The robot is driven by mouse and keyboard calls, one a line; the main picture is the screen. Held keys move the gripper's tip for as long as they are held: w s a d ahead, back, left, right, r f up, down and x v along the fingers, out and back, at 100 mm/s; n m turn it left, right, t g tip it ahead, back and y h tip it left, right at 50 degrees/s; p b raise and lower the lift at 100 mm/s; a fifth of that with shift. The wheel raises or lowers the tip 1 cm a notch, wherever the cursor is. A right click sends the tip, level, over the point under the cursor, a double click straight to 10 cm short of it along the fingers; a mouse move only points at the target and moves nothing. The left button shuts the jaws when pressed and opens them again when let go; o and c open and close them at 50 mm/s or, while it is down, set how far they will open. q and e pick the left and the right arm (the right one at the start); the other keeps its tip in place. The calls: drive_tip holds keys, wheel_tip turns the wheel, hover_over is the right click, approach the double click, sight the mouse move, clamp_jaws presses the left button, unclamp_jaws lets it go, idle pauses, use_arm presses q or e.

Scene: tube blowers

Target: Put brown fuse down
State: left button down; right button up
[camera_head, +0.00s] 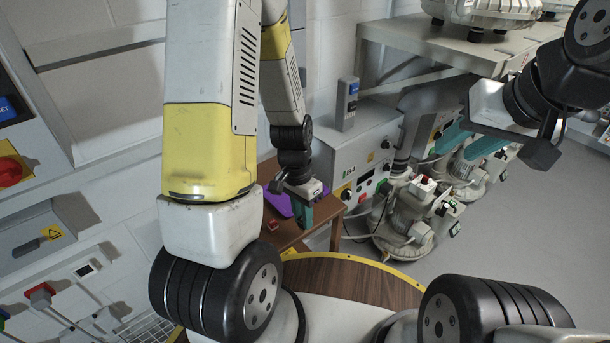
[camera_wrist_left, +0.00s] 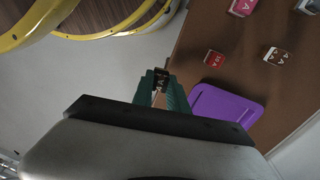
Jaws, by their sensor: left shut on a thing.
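My left gripper (camera_head: 304,221) is shut on a small dark brown fuse (camera_wrist_left: 160,78), held between its teal fingertips (camera_wrist_left: 161,87) in the left wrist view. In that view the fuse shows near the edge of the brown wooden table (camera_wrist_left: 293,101). I cannot tell its height above the table. In the head view the gripper points down by the table (camera_head: 286,238), and its fingers hide the fuse. My right gripper (camera_head: 480,146) is at the upper right, away from the table, with teal fingers whose opening is unclear.
A purple tray (camera_wrist_left: 225,106) lies on the table beside the left gripper. A red fuse (camera_wrist_left: 213,58), a brown-and-white fuse (camera_wrist_left: 274,56) and a pink fuse (camera_wrist_left: 242,7) lie apart on the table. A grey control box (camera_head: 368,150) and a pump (camera_head: 407,222) stand right of the table.

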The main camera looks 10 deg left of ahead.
use_arm(q)
drive_tip(key=shift+w+d+r+m+t+y, duration=0.15)
drive_tip(key=shift+w+r+m+y, duration=0.15)
drive_tip(key=shift+w+r, duration=0.15)
drive_tip(key=shift+w+d+r+m+t+y, duration=0.15)
drive_tip(key=shift+w+r+m+y, duration=0.2)
drive_tip(key=shift+w, duration=0.2)
drive_tip(key=w+a, duration=0.1)
drive_tip(key=w, duration=0.4)
drive_tip(key=w+a+f, duration=0.1)
drive_tip(key=w+a, duration=0.1)
drive_tip(key=w, duration=0.3)
drive_tip(key=w+a, duration=0.1)
drive_tip(key=w, duration=0.4)
drive_tip(key=shift+w+a+f, duration=0.2)
drive_tip(key=shift+w, duration=0.05)
wheel_tip(320, 180, down, 4)
drive_tip(key=shift+r, duration=0.25)
drive_tip(key=c, duration=1.3)
unclamp_jaws()
